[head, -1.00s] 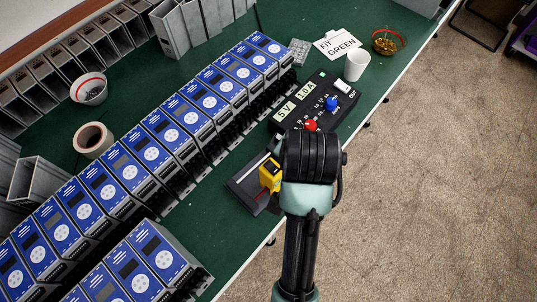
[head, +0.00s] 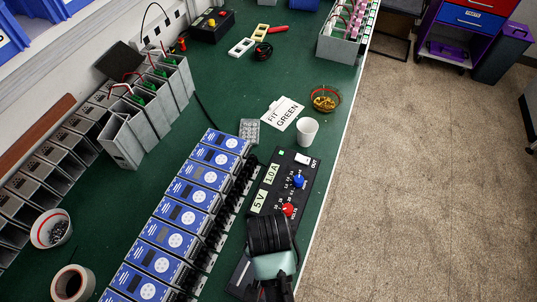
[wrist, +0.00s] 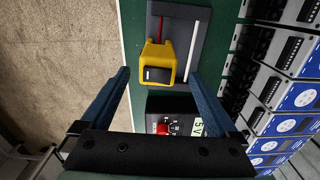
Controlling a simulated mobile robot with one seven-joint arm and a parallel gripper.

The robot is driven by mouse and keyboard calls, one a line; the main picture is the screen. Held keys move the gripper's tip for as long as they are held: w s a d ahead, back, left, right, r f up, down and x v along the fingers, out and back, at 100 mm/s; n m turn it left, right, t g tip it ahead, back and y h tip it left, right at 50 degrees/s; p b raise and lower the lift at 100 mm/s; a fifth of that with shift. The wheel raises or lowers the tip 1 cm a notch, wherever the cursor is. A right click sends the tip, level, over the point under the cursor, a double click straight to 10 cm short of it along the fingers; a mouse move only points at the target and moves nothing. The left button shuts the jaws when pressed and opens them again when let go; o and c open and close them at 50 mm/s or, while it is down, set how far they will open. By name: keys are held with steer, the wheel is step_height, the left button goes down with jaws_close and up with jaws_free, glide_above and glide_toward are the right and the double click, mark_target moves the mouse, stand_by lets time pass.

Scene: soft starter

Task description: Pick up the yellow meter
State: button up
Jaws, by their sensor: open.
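The yellow meter (wrist: 158,64) has a dark face and sits on a dark tray (wrist: 203,12) in the wrist view. The tray also carries a red strip and a white strip. My gripper (wrist: 159,74) is open and empty, with one finger on each side of the meter in the picture. I see a gap between the meter and each finger; the height between them is hard to judge. In the head view my arm hides the meter, and only part of the tray (head: 238,274) shows.
A black power supply (head: 268,185) with red and blue knobs stands beside the tray. A row of blue-faced units (head: 176,215) runs along the other side. A white cup (head: 307,131), a sign (head: 282,113) and a bowl (head: 325,98) stand farther up the green bench.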

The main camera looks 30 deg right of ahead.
steer(key=shift+s+f+p, duration=0.15)
steer(key=shift+f+p, duration=0.2)
steer(key=shift+f, duration=1.15)
steer(key=shift+s+f+p, duration=0.1)
steer(key=shift+f+p, duration=0.2)
steer(key=shift+f, duration=1.2)
jaws_close()
